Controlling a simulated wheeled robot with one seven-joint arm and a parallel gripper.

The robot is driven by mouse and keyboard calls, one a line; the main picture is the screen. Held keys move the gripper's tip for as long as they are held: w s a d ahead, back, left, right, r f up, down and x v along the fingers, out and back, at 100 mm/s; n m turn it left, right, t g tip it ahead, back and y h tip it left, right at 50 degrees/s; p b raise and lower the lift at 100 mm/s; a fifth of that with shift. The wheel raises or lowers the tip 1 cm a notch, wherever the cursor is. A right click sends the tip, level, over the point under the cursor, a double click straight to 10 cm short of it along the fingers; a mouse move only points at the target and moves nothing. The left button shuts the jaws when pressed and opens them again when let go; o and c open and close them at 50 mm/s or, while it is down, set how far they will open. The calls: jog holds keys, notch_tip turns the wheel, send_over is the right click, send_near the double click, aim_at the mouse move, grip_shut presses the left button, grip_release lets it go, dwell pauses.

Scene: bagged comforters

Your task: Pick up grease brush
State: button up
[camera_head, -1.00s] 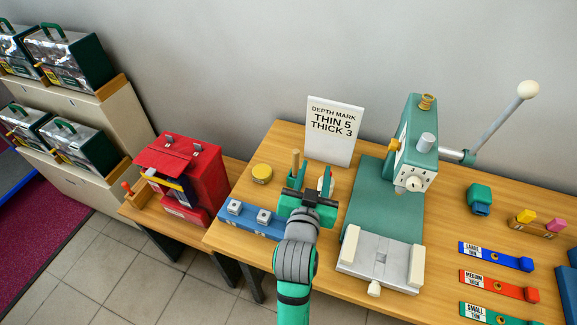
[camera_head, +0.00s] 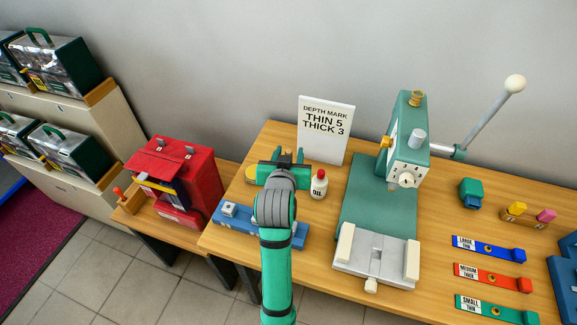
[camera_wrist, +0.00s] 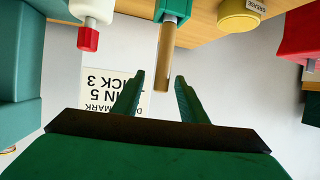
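The grease brush (camera_wrist: 164,55) shows in the wrist view as a plain wooden handle standing in a green holder (camera_wrist: 173,8). Its bristles are hidden. My gripper (camera_wrist: 160,92) is open, its two green fingers spread to either side of the handle's end in the picture, with visible gaps. Whether the handle lies between the fingers in depth, I cannot tell.
A red-capped oil bottle (camera_head: 319,185) stands just right of my gripper. A yellow grease tin (camera_head: 251,175) is close on the left. The blue block (camera_head: 232,220) lies in front. A sign (camera_head: 326,130) stands behind, and the green press (camera_head: 375,200) is to the right.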

jog(key=shift+x, duration=2.3)
jog(key=shift+a, duration=0.1)
grip_shut()
